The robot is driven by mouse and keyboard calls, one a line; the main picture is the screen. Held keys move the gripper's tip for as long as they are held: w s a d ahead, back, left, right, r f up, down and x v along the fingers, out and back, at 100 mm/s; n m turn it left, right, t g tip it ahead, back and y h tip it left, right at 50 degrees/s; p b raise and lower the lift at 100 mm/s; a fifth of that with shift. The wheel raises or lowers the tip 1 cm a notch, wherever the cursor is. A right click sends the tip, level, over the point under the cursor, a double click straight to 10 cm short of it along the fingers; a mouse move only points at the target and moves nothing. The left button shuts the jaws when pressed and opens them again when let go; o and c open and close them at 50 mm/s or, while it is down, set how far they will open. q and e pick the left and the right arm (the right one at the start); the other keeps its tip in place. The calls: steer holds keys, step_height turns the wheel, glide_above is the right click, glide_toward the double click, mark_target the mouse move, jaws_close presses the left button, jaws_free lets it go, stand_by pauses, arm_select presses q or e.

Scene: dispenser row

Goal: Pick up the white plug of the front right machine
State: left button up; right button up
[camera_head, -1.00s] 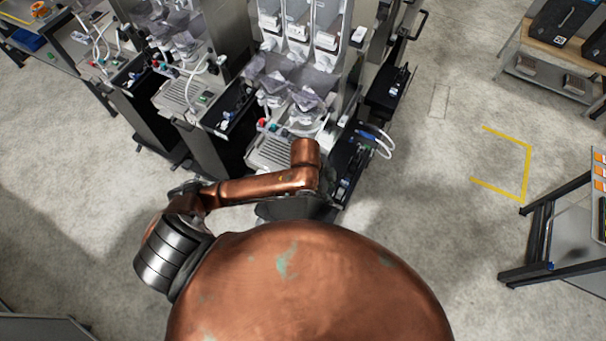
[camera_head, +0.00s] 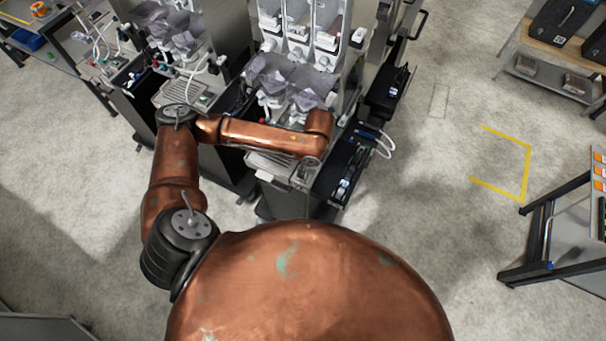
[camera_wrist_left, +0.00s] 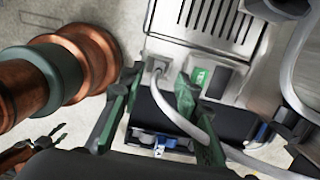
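The front right machine (camera_head: 328,82) stands ahead in the head view, with my left arm reaching across its front. In the left wrist view, its slotted metal tray (camera_wrist_left: 215,22) is at the top. A pale grey-white plug (camera_wrist_left: 157,66) sits at the tray's front edge, and a pale cable runs down from it. My left gripper (camera_wrist_left: 155,100) is open, its green fingers apart on either side of the cable below the plug. They do not appear to grip it. In the head view the left fingers are hidden. Dark finger-like parts, probably my right gripper (camera_wrist_left: 55,135), show at lower left; their state is unclear.
A green switch (camera_wrist_left: 201,76) and a dark socket sit right of the plug. A thick pale hose (camera_wrist_left: 293,65) curves at the right. A black side bin (camera_head: 347,175) holds small items beside the machine. Another machine (camera_head: 185,60) stands left.

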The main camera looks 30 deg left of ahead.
arm_select(q)
steer(key=shift+s+a+f, duration=0.1)
steer(key=shift+a+f, duration=0.05)
steer(key=shift+f, duration=0.8)
steer(key=shift+a+f, duration=0.1)
steer(key=shift+f, duration=0.85)
steer(key=shift+c, duration=0.5)
jaws_close()
